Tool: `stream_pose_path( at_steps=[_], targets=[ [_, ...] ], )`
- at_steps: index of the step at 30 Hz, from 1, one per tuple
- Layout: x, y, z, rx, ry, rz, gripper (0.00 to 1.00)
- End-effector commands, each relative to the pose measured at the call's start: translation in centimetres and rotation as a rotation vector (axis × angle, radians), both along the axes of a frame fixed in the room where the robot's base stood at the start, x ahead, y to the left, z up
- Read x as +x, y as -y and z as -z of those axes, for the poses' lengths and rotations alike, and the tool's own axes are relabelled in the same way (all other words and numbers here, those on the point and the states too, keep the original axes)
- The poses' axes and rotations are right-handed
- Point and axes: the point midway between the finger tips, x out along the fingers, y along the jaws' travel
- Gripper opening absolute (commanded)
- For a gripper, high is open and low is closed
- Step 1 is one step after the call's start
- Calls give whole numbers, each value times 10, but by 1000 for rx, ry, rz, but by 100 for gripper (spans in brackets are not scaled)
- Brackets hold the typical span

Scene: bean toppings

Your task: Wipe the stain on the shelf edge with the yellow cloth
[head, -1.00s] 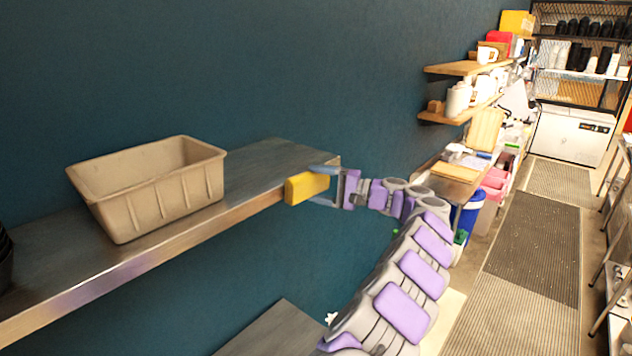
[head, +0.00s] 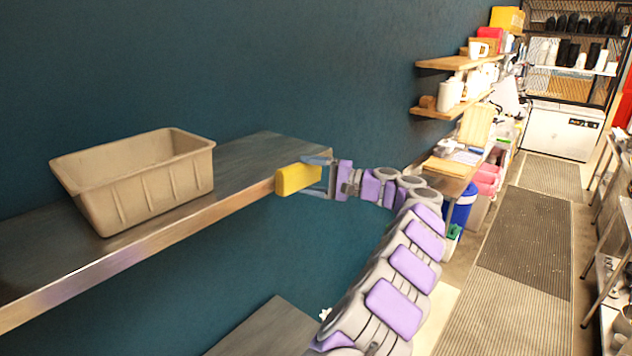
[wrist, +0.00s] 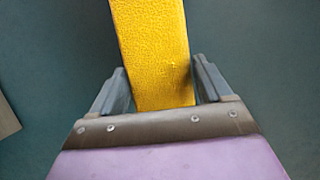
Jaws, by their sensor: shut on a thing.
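My gripper (head: 318,178) is shut on the yellow cloth (head: 297,179), which looks like a stiff yellow block. In the wrist view the cloth (wrist: 155,50) sits between the two fingers and reaches away from the palm. In the head view the cloth is at the front edge of the metal shelf (head: 250,158), near the shelf's right end. I cannot tell whether it touches the edge. No stain can be made out on the visible edge; the cloth and gripper cover part of it.
A beige plastic bin (head: 140,185) stands on the shelf, left of the cloth. A lower surface (head: 265,330) lies beneath. Wooden wall shelves (head: 450,62) with mugs and a side counter are farther right. A floor with dark mats (head: 520,240) runs along the right.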

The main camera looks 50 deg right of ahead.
Motion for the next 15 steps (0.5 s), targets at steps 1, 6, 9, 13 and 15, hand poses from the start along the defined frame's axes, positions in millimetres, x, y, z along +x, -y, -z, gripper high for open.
stream_pose_path(
  at_steps=[1,6,9,13,15],
  targets=[
    [1,-5,2,0,3,-5,54],
    [2,-12,1,0,-1,-3,54],
    [2,-13,1,0,-1,-3,54],
    [0,-22,3,1,0,-6,54],
    [-1,-28,2,0,2,-6,54]
  ],
)
